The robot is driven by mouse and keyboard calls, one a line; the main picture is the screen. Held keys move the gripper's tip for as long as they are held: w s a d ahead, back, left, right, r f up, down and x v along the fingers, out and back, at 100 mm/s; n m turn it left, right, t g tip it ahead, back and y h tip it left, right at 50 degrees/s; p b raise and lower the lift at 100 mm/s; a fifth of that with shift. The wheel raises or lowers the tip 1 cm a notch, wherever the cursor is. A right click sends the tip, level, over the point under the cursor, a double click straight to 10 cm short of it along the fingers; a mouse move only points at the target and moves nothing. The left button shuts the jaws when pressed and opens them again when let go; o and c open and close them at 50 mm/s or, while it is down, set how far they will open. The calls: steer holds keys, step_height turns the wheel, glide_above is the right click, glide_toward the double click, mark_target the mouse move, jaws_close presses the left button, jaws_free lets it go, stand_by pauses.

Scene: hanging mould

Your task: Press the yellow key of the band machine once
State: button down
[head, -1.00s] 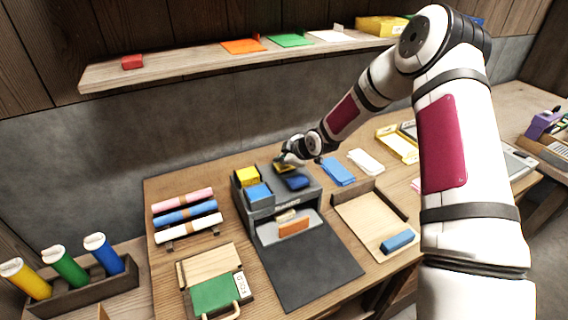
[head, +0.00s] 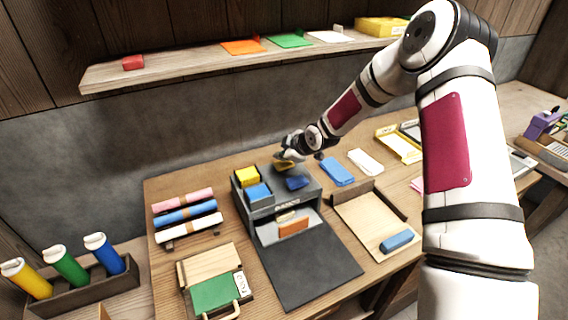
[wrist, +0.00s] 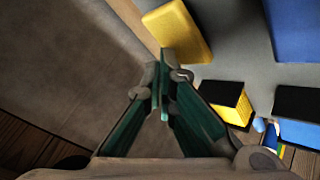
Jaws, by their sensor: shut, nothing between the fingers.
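The grey band machine (head: 262,210) stands on the wooden table. On its top right are a yellow key (head: 284,167) and, in front of it, a blue key (head: 297,184). My gripper (head: 284,157) is shut and empty, just behind and above the yellow key. In the wrist view, my closed fingertips (wrist: 163,72) point close to the edge of the yellow key (wrist: 178,30). The blue key (wrist: 296,30) lies farther right. I cannot tell whether the fingertips touch the yellow key. My gripper partly covers its far side in the head view.
A yellow block (head: 246,176) and a blue block (head: 259,193) sit in the machine's left part. A dark mat (head: 305,270) lies in front. A blue pad (head: 338,171) and a wooden tray (head: 362,222) lie to the right. The wall rises behind the machine.

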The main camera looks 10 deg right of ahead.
mark_target(282, 164)
steer(key=shift+r, duration=0.3)
steer(key=shift+r+p, duration=0.5)
steer(key=shift+r, duration=2)
